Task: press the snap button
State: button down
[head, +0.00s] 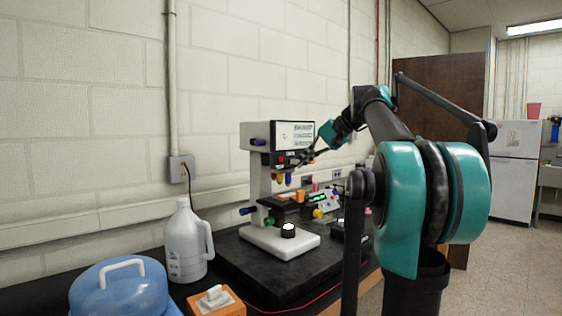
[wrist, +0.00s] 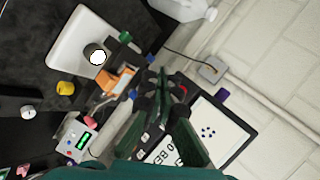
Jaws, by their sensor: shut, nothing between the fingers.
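A white microscope-like instrument (head: 257,131) stands on the bench in the head view, with a lettered front panel. Below the panel is a dark strip with a small red button (head: 280,159); I cannot read which control is the snap button. My gripper (head: 307,157) is beside the right part of that strip, close to the front; I cannot tell whether it touches. In the wrist view my gripper (wrist: 160,84) has its fingers together and empty, over the instrument's dark upper part. The gripper hides part of the lettered panel (wrist: 160,151) there.
The wall is close behind.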

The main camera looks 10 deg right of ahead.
jog(key=w+a, duration=0.3)
jog(key=w, duration=0.2)
jog(key=shift+a, duration=0.25)
dwell(1.3)
jog(key=shift+w+a, duration=0.25)
jog(key=shift+w, duration=0.05)
jog(key=shift+w+a, duration=0.25)
jog(key=shift+w, duration=0.05)
dwell(0.9)
jog(key=shift+s+d, duration=0.5)
jog(key=shift+s, duration=0.15)
jog(key=shift+s, duration=0.1)
jog(key=s+d, duration=0.1)
jog(key=s, duration=0.1)
jog(key=s+d, duration=0.2)
dwell(0.6)
